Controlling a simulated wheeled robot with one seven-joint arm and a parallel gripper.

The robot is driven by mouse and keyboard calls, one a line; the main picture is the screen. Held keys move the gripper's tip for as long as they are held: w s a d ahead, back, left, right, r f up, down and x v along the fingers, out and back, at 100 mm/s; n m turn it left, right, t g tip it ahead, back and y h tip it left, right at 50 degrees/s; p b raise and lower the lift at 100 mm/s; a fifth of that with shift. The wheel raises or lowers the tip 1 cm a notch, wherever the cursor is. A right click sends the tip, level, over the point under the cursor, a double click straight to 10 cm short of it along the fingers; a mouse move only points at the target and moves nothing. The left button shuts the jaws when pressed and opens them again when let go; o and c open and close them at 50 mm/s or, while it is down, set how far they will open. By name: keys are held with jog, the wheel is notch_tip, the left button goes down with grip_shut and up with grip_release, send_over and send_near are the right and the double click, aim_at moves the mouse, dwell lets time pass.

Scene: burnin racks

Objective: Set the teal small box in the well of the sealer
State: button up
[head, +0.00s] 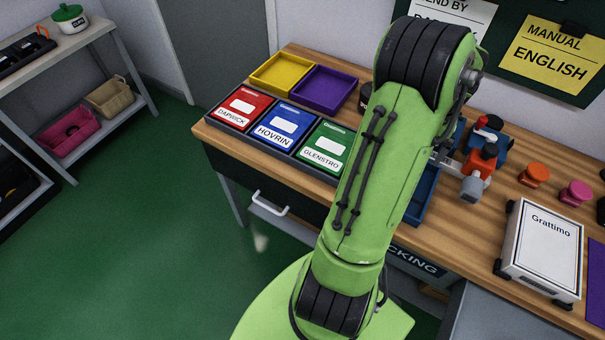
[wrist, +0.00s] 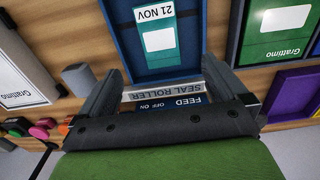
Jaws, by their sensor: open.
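In the wrist view a teal small box (wrist: 158,45) with a white label and a "21 NOV" marking lies inside the dark blue recess of what appears to be the sealer (wrist: 192,66). The sealer's near strip reads "SEAL ROLLER" and "FEED OFF ON". My gripper (wrist: 163,68) is open over this strip, with nothing between its fingers. The box is beyond the fingertips and apart from them. In the head view my arm hides the box and most of the sealer; a blue edge of it (head: 424,200) shows. Whether the box lies fully flat cannot be told.
Red, blue and green labelled boxes (head: 280,128) stand in a dark tray left of my arm. Yellow (head: 282,73) and purple (head: 323,88) trays lie behind. A red device (head: 478,162) and a white Grattimo box (head: 541,245) stand to the right.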

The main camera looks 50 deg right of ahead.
jog(key=w+a+r+n+t, duration=0.2)
jog(key=w+a+r+n, duration=0.2)
jog(key=w+a+r, duration=0.6)
jog(key=w+a+r+n+t+h, duration=0.1)
jog(key=w+a+n, duration=0.15)
jog(key=a, duration=0.55)
jog(key=w+a+r+n, duration=0.2)
jog(key=w+a, duration=0.2)
jog(key=a, duration=0.3)
jog(key=s+a+n+t, duration=0.1)
jog(key=s+a+n, duration=0.2)
jog(key=a, duration=0.4)
jog(key=s+a+n+t+y, duration=0.1)
jog(key=s+a+n, duration=0.3)
jog(key=a, duration=0.4)
jog(key=shift+s+r+t, duration=0.2)
jog(key=shift+r+t, duration=0.1)
